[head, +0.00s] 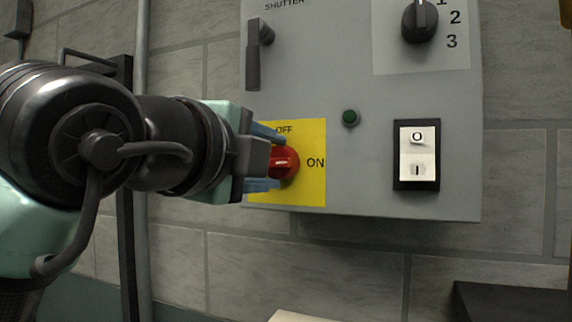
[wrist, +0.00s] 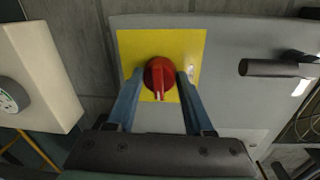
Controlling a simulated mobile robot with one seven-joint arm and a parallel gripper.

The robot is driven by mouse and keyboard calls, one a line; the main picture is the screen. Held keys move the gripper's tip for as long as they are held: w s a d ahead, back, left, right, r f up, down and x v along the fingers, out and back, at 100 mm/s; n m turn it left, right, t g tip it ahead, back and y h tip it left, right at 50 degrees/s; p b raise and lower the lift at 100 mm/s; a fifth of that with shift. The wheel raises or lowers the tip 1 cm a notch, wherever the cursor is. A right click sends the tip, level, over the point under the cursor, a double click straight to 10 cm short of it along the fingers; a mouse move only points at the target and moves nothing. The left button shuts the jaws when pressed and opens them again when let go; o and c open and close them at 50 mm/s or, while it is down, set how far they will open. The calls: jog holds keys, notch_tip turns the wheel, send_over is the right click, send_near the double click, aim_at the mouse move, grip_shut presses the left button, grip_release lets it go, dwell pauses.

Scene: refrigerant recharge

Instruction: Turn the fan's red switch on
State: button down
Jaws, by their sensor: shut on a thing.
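The red switch (head: 284,163) is a round knob with a raised ridge on a yellow plate (head: 312,191). The plate has OFF printed above the knob and ON to its right. In the wrist view the knob (wrist: 159,73) shows its ridge pointing down the picture, with pale marks at its end. The OFF print lies to the knob's right there, partly behind a finger. My gripper (head: 268,160) reaches in from the left, shut on the red switch. In the wrist view its blue fingers (wrist: 158,84) stand on either side of the knob.
The grey panel (head: 345,185) also carries a shutter handle (head: 253,62), a black rotary selector (head: 419,20), a green button (head: 350,118) and a white rocker switch (head: 417,152). A pale box with a gauge (wrist: 40,85) stands left in the wrist view.

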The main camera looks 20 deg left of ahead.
jog(key=shift+m, duration=0.4)
jog(key=shift+c, duration=1.4)
grip_release()
